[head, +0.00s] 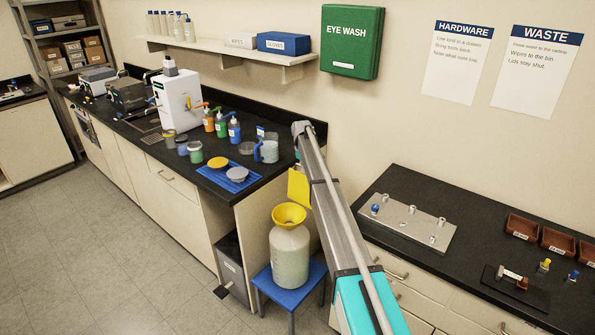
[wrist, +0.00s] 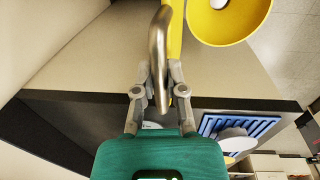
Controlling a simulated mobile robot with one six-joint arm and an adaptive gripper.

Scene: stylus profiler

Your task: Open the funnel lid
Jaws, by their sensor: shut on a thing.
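The yellow funnel (head: 289,214) sits on top of a pale carboy (head: 290,258), and its bowl shows at the top of the wrist view (wrist: 232,30). The yellow lid (head: 299,188) stands upright above the funnel's back right side, clear of the bowl, partly hidden by my arm. In the wrist view the lid (wrist: 175,32) is seen nearly edge-on, with a curved metal handle (wrist: 159,42) beside it. My gripper (wrist: 158,88) is shut on this handle. My gripper is hidden in the head view. The lid's hinge is not clearly visible.
The carboy stands on a blue stool (head: 290,284) between two counters. The left counter's black top (head: 215,180) holds bottles, jars and a blue rack (head: 226,180). A grey pedal bin (head: 232,268) stands left of the stool. The floor (head: 110,240) in front is clear.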

